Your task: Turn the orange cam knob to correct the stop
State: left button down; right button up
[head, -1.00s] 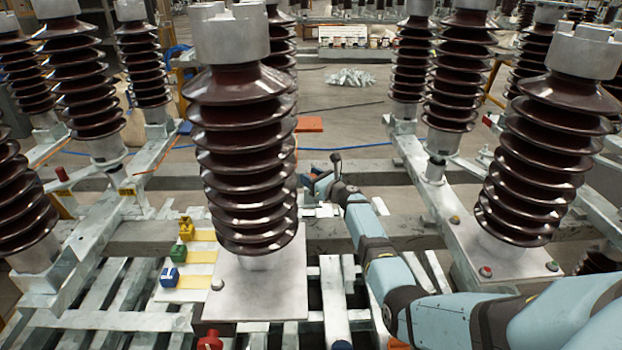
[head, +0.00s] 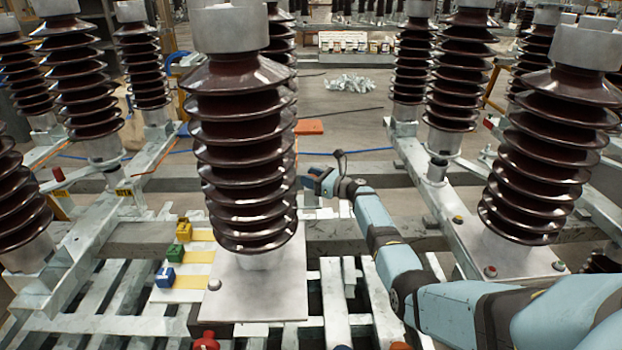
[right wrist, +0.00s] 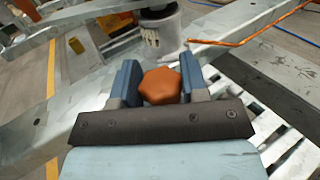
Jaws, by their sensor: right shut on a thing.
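The orange cam knob (right wrist: 161,87) is a faceted orange cap in the right wrist view, between the two blue fingers of my right gripper (right wrist: 158,76). The gripper is shut on it, one finger at each side. In the head view my right gripper (head: 314,180) is at the far side of the nearest brown insulator, which partly hides it. The knob is hidden in the head view. The stop cannot be made out. My left gripper is not in view.
Tall ribbed brown insulators, such as the near one (head: 246,150) and the right one (head: 545,150), stand on grey steel frames around my right arm. Blue, green and yellow blocks (head: 180,255) sit on a pale plate at left. An orange bar (right wrist: 250,30) lies beyond the fingers.

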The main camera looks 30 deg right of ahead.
jog(key=o, duration=0.9)
pick_arm(q)
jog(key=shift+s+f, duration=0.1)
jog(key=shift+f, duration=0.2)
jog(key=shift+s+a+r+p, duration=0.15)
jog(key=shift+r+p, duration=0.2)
jog(key=shift+p, duration=0.8)
pick_arm(e)
jog(key=v, duration=1.3)
jog(key=shift+s+d, duration=0.2)
jog(key=shift+s, duration=0.15)
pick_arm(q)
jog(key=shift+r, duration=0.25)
pick_arm(e)
jog(key=shift+f, duration=0.1)
